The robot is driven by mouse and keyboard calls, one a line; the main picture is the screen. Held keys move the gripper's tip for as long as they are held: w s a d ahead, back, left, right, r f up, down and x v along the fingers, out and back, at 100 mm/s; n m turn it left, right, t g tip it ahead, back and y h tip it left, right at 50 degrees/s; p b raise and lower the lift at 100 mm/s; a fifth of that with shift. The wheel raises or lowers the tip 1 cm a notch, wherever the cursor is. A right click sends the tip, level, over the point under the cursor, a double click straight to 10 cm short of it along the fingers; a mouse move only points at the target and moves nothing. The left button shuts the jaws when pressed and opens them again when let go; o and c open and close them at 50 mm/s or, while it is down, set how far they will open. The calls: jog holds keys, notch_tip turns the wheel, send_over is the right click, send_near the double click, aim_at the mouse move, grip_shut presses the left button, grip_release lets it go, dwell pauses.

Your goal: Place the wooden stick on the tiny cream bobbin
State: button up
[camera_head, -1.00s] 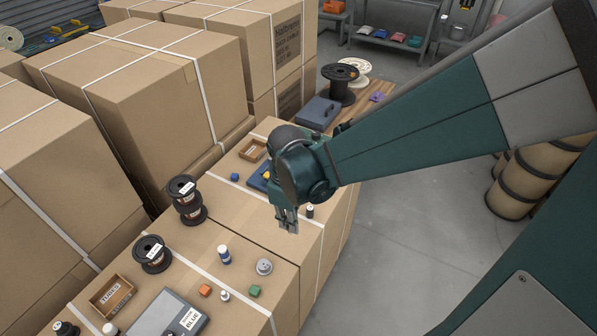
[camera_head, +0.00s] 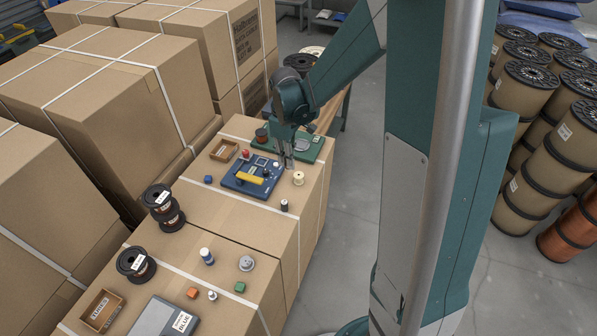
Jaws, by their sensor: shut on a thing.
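A tiny cream bobbin (camera_head: 298,178) stands upright on the cardboard boxes, near their right edge and just right of the blue tray. My gripper (camera_head: 287,164) points down above and slightly left of it in the picture. Its fingers are shut on a thin thing, which I take to be the wooden stick. The stick is too small and too hidden by the fingers to make out. I cannot tell its tilt or its exact gap to the bobbin.
A blue tray (camera_head: 236,185) with a yellow piece (camera_head: 249,178) lies left of my gripper. A green case (camera_head: 312,151) is behind it. A small dark spool (camera_head: 284,205) stands in front. Stacked black spools (camera_head: 160,199) are at the left. Bare cardboard lies between.

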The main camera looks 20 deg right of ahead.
jog(key=w+d+p, duration=0.1)
jog(key=w+d, duration=0.2)
jog(key=d, duration=0.2)
jog(key=shift+w+d+r+m, duration=0.25)
jog(key=shift+w+d+m, duration=0.05)
jog(key=shift+w+d, duration=0.1)
jog(key=shift+f, duration=0.15)
send_near(299, 175)
jog(key=shift+w+f, duration=0.1)
dwell(0.5)
jog(key=shift+f, duration=1.85)
jog(key=shift+f+b, duration=0.2)
jog(key=shift+b, duration=0.15)
jog(key=o, duration=0.8)
